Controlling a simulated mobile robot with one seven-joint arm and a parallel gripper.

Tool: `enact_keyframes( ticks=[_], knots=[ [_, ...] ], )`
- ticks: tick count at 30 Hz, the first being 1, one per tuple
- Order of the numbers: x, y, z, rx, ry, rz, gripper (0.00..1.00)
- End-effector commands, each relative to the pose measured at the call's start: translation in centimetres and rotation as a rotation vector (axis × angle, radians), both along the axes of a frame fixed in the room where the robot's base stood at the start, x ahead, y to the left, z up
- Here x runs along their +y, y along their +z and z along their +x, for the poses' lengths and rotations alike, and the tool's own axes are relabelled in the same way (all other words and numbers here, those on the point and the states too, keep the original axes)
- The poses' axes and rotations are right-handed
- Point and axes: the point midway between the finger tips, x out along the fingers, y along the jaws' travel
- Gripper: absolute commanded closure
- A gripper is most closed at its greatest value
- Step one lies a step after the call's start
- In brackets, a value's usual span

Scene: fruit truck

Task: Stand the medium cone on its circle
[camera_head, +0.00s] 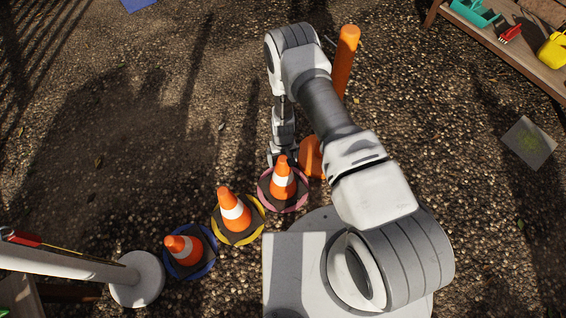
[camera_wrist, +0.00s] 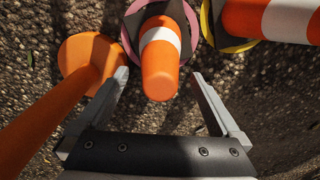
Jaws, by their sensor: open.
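All look upright; I cannot tell for certain which is the medium one. My gripper (camera_wrist: 164,82) is open and empty, with its fingers on either side of the tip of the pink-circle cone (camera_wrist: 160,62) in the wrist view. I see no contact. The yellow-circle cone (camera_wrist: 275,18) is partly cut off there.
An orange post (camera_head: 345,62) with a round base stands right beside the pink circle; the post (camera_wrist: 45,118) fills the wrist view's left. A white pole (camera_head: 60,262) on a round base stands near the blue circle. A wooden bench (camera_head: 500,45) holds toys at upper right. Gravel lies open at upper left.

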Motion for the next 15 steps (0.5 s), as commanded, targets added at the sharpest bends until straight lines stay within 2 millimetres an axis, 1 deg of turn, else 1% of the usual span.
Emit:
enact_keyframes(
  ticks=[1, 6, 10, 15],
  knots=[
    [0.0, 1.8, 0.0, -0.001, 0.000, 0.000, 0.00],
    [0.0, 4.8, 0.0, 0.000, 0.000, 0.000, 0.00],
    [0.0, 6.1, 0.0, 0.000, 0.000, 0.000, 0.00],
    [0.0, 6.7, 0.0, 0.000, 0.000, 0.000, 0.00]
  ],
)
